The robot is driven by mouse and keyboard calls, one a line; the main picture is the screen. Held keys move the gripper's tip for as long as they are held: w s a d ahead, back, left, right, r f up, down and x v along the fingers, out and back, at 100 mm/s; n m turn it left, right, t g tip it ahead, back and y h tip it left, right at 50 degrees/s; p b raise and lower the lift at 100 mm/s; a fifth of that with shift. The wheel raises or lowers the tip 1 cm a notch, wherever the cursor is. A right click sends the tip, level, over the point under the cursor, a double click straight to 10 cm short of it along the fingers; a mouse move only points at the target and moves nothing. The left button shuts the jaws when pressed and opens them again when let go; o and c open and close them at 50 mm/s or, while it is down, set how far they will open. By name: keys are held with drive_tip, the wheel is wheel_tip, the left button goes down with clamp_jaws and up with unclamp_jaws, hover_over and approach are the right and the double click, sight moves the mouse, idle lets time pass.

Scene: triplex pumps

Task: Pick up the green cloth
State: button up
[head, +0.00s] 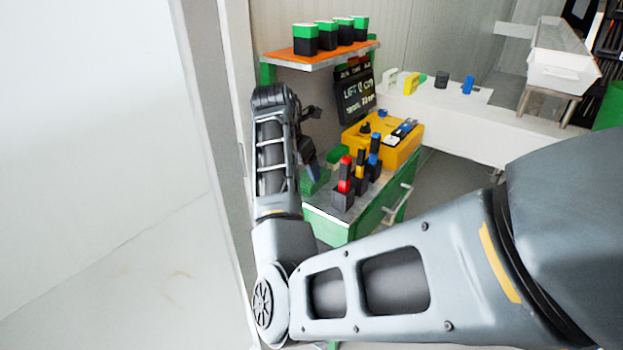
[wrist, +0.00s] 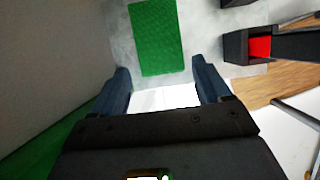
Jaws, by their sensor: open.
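The green cloth (wrist: 157,38) is a flat green rectangle lying on a grey cabinet top, in the upper middle of the wrist view. In the head view part of the green cloth (head: 316,184) shows on the cabinet's left end, partly hidden by my arm. My gripper (wrist: 164,80) is open and empty, its two dark blue fingers apart at the cloth's near edge. In the wrist view the cloth lies beyond the fingertips, between their lines. My gripper (head: 309,168) is small and partly hidden in the head view. I cannot tell its height above the cloth.
A red-handled tool in a black holder (head: 344,186) stands right of the cloth, with similar ones behind it. A yellow box (head: 385,155) sits farther back on the cabinet (head: 330,217). An orange shelf (head: 318,55) with green-topped black blocks hangs above. A wall is close on the left.

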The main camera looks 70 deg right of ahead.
sight(307, 178)
drive_tip(key=shift+x, duration=2.55)
drive_tip(key=shift+d, duration=0.15)
drive_tip(key=shift+c, duration=0.2)
drive_tip(key=c, duration=0.7)
drive_tip(key=shift+r, duration=0.1)
